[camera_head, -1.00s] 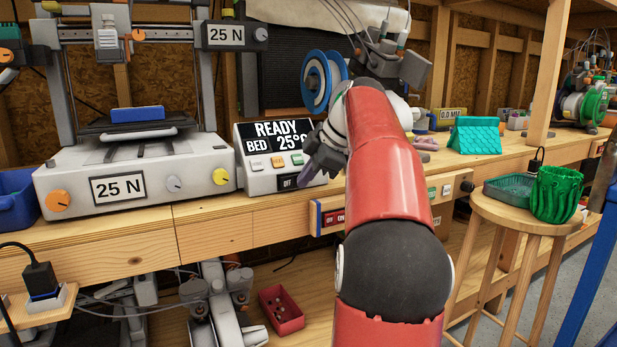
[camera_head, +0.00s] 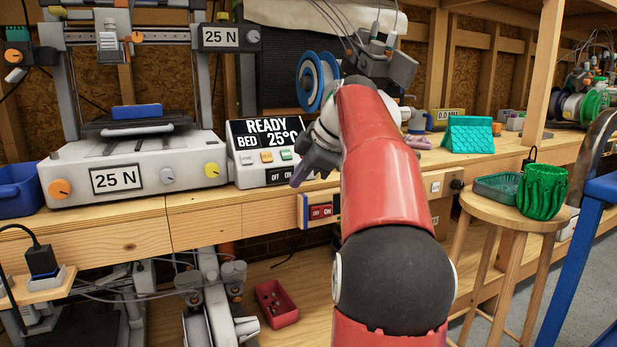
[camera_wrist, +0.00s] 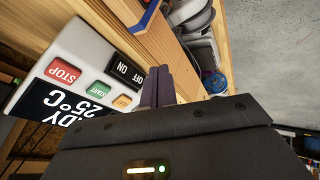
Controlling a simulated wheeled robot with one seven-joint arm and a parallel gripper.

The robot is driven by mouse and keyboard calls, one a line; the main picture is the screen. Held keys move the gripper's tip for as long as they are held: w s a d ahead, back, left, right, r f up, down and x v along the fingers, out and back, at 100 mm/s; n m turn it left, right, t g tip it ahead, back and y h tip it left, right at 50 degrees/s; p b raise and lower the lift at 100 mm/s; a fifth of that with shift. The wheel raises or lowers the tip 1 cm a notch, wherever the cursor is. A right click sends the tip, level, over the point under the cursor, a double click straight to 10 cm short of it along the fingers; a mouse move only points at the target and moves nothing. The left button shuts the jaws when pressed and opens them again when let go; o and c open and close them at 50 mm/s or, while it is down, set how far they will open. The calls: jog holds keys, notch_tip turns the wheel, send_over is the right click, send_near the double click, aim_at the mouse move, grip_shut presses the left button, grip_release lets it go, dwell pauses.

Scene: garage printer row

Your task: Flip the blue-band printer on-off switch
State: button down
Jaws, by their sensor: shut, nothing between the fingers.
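The printer (camera_head: 132,165) stands on the bench at the left, with a "25 N" label and a blue block on its bed. Its control box (camera_head: 253,178) reads "READY BED 25°C". The box carries a black OFF/ON switch (camera_head: 276,176), which also shows in the wrist view (camera_wrist: 124,70). A red OFF/ON switch panel (camera_head: 320,211) with a blue edge sits on the bench front below. My gripper (camera_head: 299,178) is shut and empty, at the right end of the black switch; contact cannot be told. In the wrist view its purple-grey fingers (camera_wrist: 157,88) are together beside the OFF end.
A blue spool (camera_head: 317,80) and another printer head stand behind my arm. A stool (camera_head: 515,213) with a green pot (camera_head: 543,192) is at the right. A red tray (camera_head: 276,304) lies on the shelf below. STOP and START buttons (camera_wrist: 95,90) are near the switch.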

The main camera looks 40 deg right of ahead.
jog(key=p+v, duration=0.2)
jog(key=v, duration=0.7)
jog(key=shift+d+r, duration=0.35)
jog(key=shift+d, duration=0.1)
jog(key=s+a+f+m+g+h, duration=0.1)
jog(key=a+f+m, duration=0.3)
jog(key=a, duration=0.6)
jog(key=s+a+f+m+g+h, duration=0.1)
jog(key=s+a+f+m, duration=0.15)
jog(key=a+f, duration=0.55)
jog(key=s+a+f+m, duration=0.2)
jog(key=s+a+f, duration=0.3)
jog(key=f, duration=0.3)
jog(key=s+a+f+m, duration=0.3)
jog(key=s+a+f, duration=0.3)
jog(key=s+f, duration=0.2)
jog(key=shift+a+f+m+t, duration=0.15)
jog(key=shift+m+t, duration=0.15)
jog(key=shift+m, duration=0.05)
